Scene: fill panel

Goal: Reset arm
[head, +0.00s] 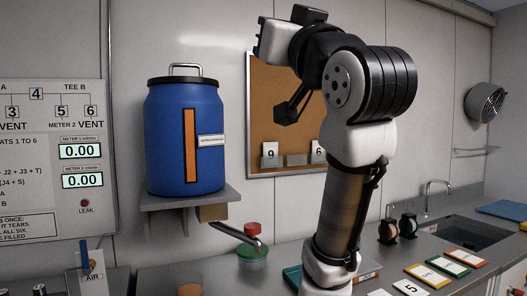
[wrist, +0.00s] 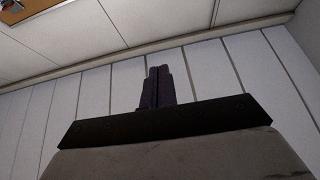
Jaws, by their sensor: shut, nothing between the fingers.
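My arm stands raised in the right half of the head view, folded at the top, with its upper joint in front of the corkboard. My gripper shows in the wrist view (wrist: 156,72) as two dark fingers pressed together with nothing between them. It points toward the wall and ceiling edge, away from the counter. In the head view the hand is at the top of the arm, and its fingertips are hard to make out there.
A blue barrel (head: 185,135) stands on a wall shelf (head: 160,202) left of my arm. A corkboard (head: 262,120) hangs behind the arm. A panel with meters (head: 50,195) is at left.

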